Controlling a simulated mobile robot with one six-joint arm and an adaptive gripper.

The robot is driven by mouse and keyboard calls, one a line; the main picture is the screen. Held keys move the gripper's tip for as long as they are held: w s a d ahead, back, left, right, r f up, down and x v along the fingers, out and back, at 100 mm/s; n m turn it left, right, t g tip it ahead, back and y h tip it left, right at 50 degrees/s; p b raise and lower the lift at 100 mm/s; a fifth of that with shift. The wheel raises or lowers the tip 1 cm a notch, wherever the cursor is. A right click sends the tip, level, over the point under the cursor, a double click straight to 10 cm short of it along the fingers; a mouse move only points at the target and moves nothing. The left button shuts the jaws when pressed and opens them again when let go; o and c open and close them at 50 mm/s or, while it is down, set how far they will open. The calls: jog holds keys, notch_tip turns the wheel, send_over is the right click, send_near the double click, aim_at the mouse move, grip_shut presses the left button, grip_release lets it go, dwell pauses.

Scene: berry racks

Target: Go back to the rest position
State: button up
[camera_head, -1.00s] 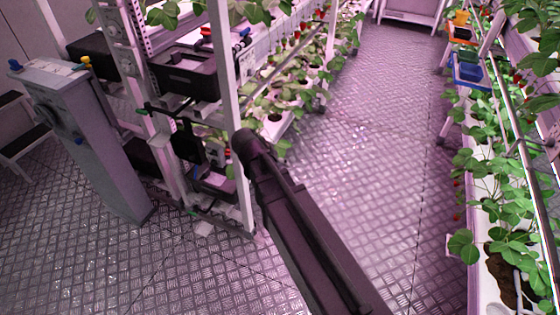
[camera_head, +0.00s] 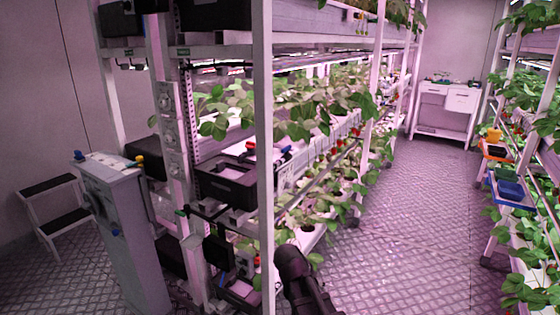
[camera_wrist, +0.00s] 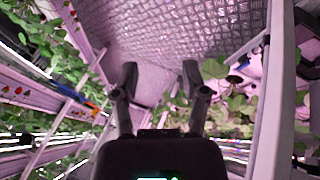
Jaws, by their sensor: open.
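My gripper (camera_wrist: 160,80) shows in the wrist view with its two dark fingers spread apart and nothing between them. Beyond the fingertips lie a pale flat surface and the patterned metal floor. In the head view only a dark part of my arm shows at the bottom, in front of the left rack; the gripper's fingers cannot be made out there.
A left rack (camera_head: 264,150) with strawberry plants stands close to my arm. A grey pillar-like cabinet (camera_head: 135,240) and a step stool (camera_head: 55,205) stand further left. Blue (camera_head: 510,190) and orange (camera_head: 496,152) trays are at right. The aisle floor (camera_head: 420,220) is clear, with a white cabinet (camera_head: 446,108) behind.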

jog(key=s+d+f+n+g+y, duration=0.2)
jog(key=s+d+f+n+y, duration=0.1)
jog(key=s+d+y, duration=0.4)
notch_tip(320, 180, up, 16)
jog(key=s+a+h+p, duration=0.1)
jog(key=p, duration=1.5)
jog(key=shift+a+r, duration=0.2)
jog(key=shift+r, duration=0.05)
dwell(0.8)
